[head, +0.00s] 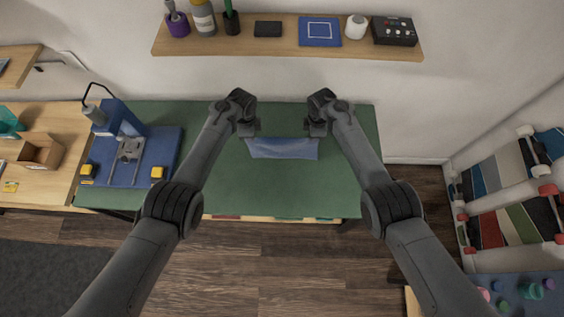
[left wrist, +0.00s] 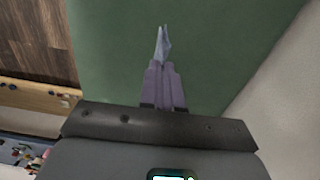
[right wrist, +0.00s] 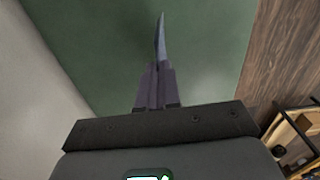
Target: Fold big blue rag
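The blue rag (head: 283,149) is stretched between my two grippers over the far part of the green table top. It shows as a wide, short strip with its lower edge hanging toward the near side. My left gripper (head: 250,136) is at the rag's left end and my right gripper (head: 313,136) at its right end. In the left wrist view the fingers (left wrist: 163,84) are closed together with a thin piece of rag (left wrist: 163,45) beyond them. In the right wrist view the fingers (right wrist: 156,84) are closed with a thin strip of rag (right wrist: 160,38) past the tips.
The green table (head: 240,190) is clear around the rag. A blue press-like machine (head: 125,150) stands on the left. A wooden shelf (head: 290,49) with bottles and boxes is on the wall behind. A rack of skateboards (head: 510,185) is at the right.

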